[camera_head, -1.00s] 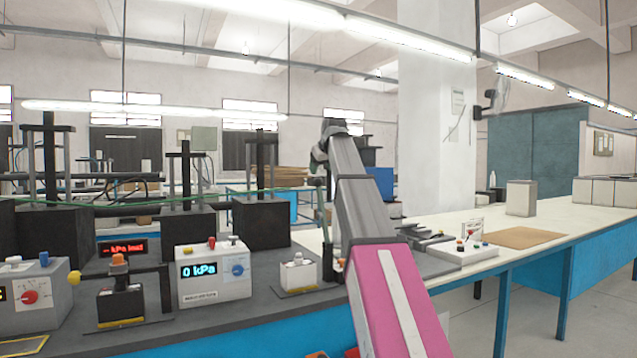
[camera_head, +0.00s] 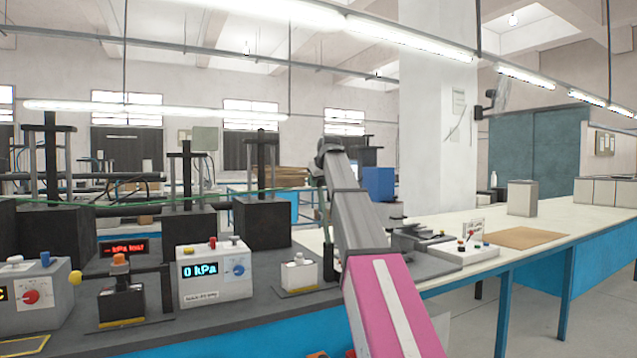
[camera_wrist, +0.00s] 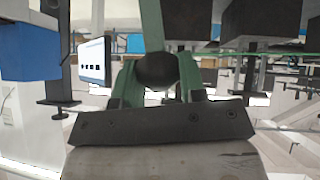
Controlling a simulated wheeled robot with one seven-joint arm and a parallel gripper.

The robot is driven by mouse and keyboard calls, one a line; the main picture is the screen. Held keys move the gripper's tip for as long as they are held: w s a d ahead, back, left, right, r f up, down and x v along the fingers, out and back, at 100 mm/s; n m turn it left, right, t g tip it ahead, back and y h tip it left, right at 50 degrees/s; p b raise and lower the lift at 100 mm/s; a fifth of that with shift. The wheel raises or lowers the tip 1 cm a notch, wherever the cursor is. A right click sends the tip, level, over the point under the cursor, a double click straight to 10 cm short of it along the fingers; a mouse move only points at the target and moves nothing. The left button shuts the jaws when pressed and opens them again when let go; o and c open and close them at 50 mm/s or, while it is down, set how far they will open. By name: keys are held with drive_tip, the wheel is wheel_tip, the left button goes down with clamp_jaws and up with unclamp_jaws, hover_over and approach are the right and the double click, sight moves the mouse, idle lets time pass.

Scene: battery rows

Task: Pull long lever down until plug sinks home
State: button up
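The long lever (camera_wrist: 152,25) shows in the wrist view as a grey-green bar with a round black knob (camera_wrist: 157,71) at its near end. My gripper (camera_wrist: 158,82) has its two green fingers on either side of the knob, and they look closed against it. In the head view my arm bends over and hides most of the lever; a dark end shows low beside my arm, just above the bench. I cannot make out the plug in either view.
A gauge box reading 0 kPa (camera_head: 213,273) and a small white-topped unit (camera_head: 299,274) stand left of my arm on the dark bench. Black press blocks (camera_head: 262,222) stand behind. A white control box (camera_head: 464,252) and a brown mat (camera_head: 520,237) are to the right.

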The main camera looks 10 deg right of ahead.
clamp_jaws()
drive_tip(key=shift+s+a+f, duration=0.15)
drive_tip(key=shift+s+a, duration=0.1)
drive_tip(key=shift+a, duration=0.4)
drive_tip(key=s+a+f+n+t+h, duration=0.2)
drive_tip(key=s+a+f+h, duration=0.1)
drive_tip(key=a+f, duration=0.4)
drive_tip(key=s+a+f+n+t+h, duration=0.2)
drive_tip(key=a+f+n+h, duration=0.15)
drive_tip(key=a+f, duration=0.4)
drive_tip(key=s+a+f+t+h, duration=0.1)
drive_tip(key=a+f, duration=0.3)
drive_tip(key=f, duration=0.4)
drive_tip(key=shift+a+n+h, duration=0.2)
drive_tip(key=shift+n+h, duration=0.15)
drive_tip(key=shift+n, duration=0.1)
